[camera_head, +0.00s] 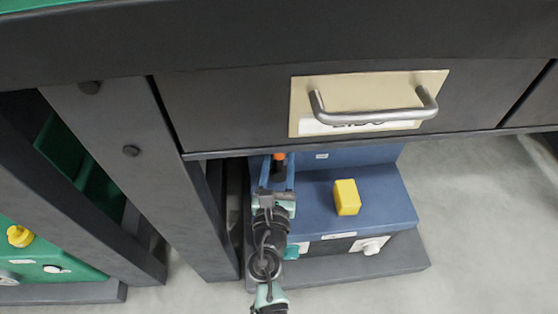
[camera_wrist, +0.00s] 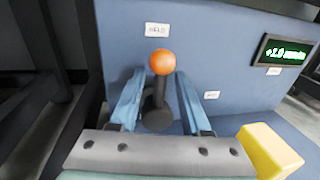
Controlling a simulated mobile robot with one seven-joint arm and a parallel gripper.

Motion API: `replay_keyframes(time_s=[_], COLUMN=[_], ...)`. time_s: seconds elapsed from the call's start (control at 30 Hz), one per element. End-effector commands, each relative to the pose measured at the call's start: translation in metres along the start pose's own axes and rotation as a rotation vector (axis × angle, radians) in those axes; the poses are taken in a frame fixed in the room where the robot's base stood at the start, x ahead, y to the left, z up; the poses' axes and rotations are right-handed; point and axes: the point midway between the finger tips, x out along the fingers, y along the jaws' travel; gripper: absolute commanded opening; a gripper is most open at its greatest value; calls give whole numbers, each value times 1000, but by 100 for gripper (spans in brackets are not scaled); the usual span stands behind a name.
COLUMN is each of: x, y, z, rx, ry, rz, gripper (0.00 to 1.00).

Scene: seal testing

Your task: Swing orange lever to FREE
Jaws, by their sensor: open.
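The orange lever (camera_wrist: 162,62) has an orange ball on a dark stem and a round dark base, and stands about upright against a blue panel (camera_wrist: 225,60). Its ball points at a white label reading HELD (camera_wrist: 158,30). A second small label (camera_wrist: 211,95) sits lower right, its text too small to read surely. My gripper (camera_wrist: 158,80) is open, one blue finger on each side of the stem; contact cannot be told. In the head view my gripper (camera_head: 277,175) reaches under the drawer, and only a bit of the orange ball (camera_head: 279,156) shows.
A yellow block (camera_head: 347,197) stands on the blue housing right of my gripper. A display (camera_wrist: 287,52) is on the panel at right. The drawer with a metal handle (camera_head: 375,115) overhangs the lever. A grey frame leg (camera_head: 150,170) stands close at left.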

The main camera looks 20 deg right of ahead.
Motion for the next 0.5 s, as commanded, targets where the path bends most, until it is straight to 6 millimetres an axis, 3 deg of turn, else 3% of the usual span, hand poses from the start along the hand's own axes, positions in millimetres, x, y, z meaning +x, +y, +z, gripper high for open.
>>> replay_keyframes(time_s=[0.27,0.5], x=[2,1], y=[0,0], z=[0,0], rx=[0,0], ry=[0,0], rz=[0,0], gripper=[47,6])
